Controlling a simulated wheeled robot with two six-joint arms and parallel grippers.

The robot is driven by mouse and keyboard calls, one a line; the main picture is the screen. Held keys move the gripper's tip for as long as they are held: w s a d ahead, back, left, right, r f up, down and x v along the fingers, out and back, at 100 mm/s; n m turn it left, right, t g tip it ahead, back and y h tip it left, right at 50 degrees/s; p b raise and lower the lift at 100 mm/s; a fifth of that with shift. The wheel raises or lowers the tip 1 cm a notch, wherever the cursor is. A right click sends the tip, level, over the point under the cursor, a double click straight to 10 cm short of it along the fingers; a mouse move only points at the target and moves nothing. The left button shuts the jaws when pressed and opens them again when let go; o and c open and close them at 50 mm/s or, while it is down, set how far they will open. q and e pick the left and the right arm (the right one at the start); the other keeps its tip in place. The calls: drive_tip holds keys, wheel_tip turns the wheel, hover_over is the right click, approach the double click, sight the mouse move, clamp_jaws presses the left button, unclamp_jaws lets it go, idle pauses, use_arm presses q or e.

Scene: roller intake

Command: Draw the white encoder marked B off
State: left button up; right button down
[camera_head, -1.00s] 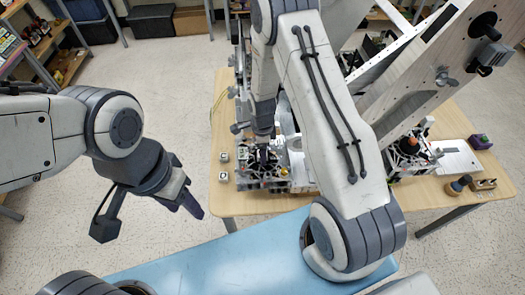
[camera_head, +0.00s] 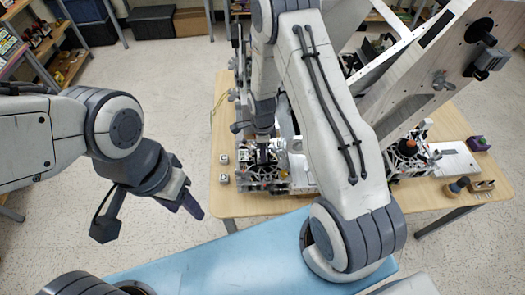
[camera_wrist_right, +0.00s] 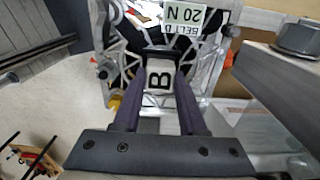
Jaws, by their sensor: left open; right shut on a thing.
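The white encoder marked B (camera_wrist_right: 159,80) sits between the two dark purple fingers of my right gripper (camera_wrist_right: 160,88) in the right wrist view. The fingers are shut on its sides. It is in front of the intake's grey side frame (camera_wrist_right: 122,62); whether it still touches its mount is hidden. In the head view my right gripper (camera_head: 262,150) points down at the intake (camera_head: 262,178) on the table, and the encoder is too small to make out. My left gripper (camera_head: 150,217) is open and empty, left of the table and well away from the intake.
A label reading "BELT D 20 N" (camera_wrist_right: 184,18) is just beyond the encoder. Two small light cubes (camera_head: 224,159) lie at the left of the wooden table (camera_head: 222,118). A large tilted plate (camera_head: 425,100) stands to the right. My right forearm hides mid-table.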

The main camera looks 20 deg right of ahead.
drive_tip(key=shift+r, duration=0.1)
drive_tip(key=shift+r+p, duration=1.5)
drive_tip(key=shift+r, duration=0.5)
